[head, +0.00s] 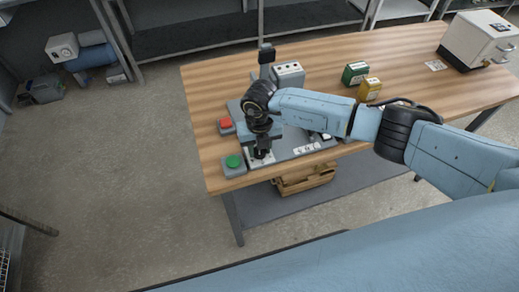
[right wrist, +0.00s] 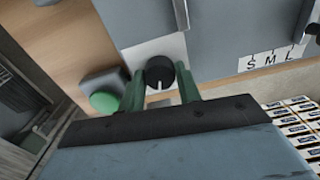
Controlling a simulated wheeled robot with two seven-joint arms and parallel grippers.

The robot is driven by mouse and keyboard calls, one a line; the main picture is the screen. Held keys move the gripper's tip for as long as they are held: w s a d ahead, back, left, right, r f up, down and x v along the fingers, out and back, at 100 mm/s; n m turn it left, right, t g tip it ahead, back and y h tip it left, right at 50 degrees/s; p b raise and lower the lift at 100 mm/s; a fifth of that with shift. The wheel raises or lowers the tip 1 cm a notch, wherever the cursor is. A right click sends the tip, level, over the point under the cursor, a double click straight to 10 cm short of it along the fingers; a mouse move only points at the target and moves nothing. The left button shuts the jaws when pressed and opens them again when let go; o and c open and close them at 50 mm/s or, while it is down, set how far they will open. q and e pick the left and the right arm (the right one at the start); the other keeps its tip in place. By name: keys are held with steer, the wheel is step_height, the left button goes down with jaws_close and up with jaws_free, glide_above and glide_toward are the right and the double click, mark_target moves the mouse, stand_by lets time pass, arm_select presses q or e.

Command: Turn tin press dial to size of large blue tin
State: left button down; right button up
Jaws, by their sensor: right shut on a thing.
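My right gripper (head: 261,156) reaches down onto the front left corner of the grey tin press (head: 290,153). In the right wrist view its two green fingers (right wrist: 161,88) are shut on the black dial (right wrist: 159,70), one on each side. The dial sits on a white plate, and its pale pointer line points toward the bottom of that view. A white S M L label (right wrist: 268,60) is on the press to the right of the dial; it also shows in the head view (head: 307,148). I cannot make out a large blue tin. My left gripper is not in view.
A green button (head: 233,161) is left of the dial, and a red button (head: 226,123) is farther back. A green tin (head: 355,73) and a yellow tin (head: 370,89) stand behind my right arm. A white box (head: 478,40) is at the far right. The table's back middle is clear.

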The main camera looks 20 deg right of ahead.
steer(key=n+b, duration=0.2)
steer(key=n, duration=0.2)
steer(key=shift+f+n+b, duration=0.1)
steer(key=shift+n+b, duration=0.2)
steer(key=shift+b, duration=0.1)
steer(key=n+b, duration=0.2)
steer(key=n, duration=0.1)
steer(key=shift+w+n+b, duration=0.1)
steer(key=shift+n+b, duration=0.2)
steer(key=shift+b, duration=0.1)
steer(key=n+b, duration=0.4)
steer(key=n, duration=0.1)
steer(key=shift+n+b, duration=1.1)
steer(key=shift+n, duration=0.2)
steer(key=o, duration=1)
steer(key=shift+c, duration=0.2)
